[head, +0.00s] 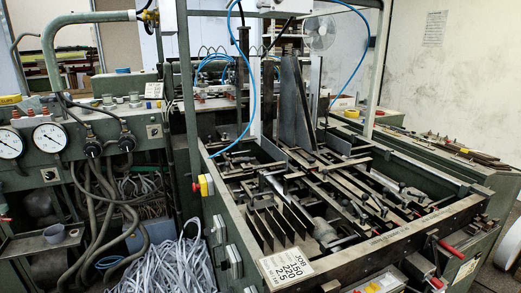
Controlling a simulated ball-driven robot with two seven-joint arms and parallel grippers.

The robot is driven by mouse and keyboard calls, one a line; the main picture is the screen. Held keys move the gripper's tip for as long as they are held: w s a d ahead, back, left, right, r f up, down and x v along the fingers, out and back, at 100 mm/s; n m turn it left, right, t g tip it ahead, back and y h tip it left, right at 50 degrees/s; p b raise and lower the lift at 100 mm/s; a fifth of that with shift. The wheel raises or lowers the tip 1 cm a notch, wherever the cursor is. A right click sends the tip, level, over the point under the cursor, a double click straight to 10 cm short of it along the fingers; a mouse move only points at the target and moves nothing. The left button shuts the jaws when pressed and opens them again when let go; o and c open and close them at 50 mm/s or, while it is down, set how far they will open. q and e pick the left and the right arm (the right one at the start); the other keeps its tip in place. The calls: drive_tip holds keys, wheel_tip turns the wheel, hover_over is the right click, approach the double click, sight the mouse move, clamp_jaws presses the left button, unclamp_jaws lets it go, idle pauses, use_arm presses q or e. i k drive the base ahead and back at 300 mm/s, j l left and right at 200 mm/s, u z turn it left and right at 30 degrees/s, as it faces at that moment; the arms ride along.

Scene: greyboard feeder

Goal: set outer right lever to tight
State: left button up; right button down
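The greyboard feeder (345,255) fills the middle and right of the head view, a green open-topped frame with dark bars and levers inside. A lever with a red grip (451,249) sticks out at its front right corner. A second red grip (437,283) shows lower down, near the bottom edge. Several small dark clamp levers (362,208) sit on the bars inside the frame. I cannot tell which of these is the outer right lever, or read any tight mark. Neither of my grippers is in view.
A white job card (286,268) is on the feeder's front left corner. A red and yellow switch (203,186) is on its left side. Pressure gauges (49,137) and hoses stand at the left. Pale strips (170,268) are heaped on the floor. Blue tubes hang above the feeder.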

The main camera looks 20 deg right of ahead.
sight(422, 196)
drive_tip(key=z, duration=1.6)
